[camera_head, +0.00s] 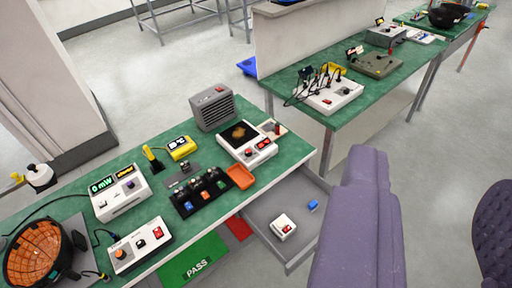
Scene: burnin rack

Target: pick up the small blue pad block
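A small blue block (313,205), which looks like the pad block, lies in an open grey drawer (262,212) below the front right corner of the near green bench. It lies toward the drawer's right side, to the right of a white block with a red top (283,226) and apart from it. My gripper is not in view.
A large purple padded form (358,225), perhaps a chair back, stands close to the drawer's right side. Another purple form (492,225) is at the right edge. The near bench (125,165) holds several instruments, a black rack (200,195) and an orange tray (241,177). Grey floor shows between the purple forms.

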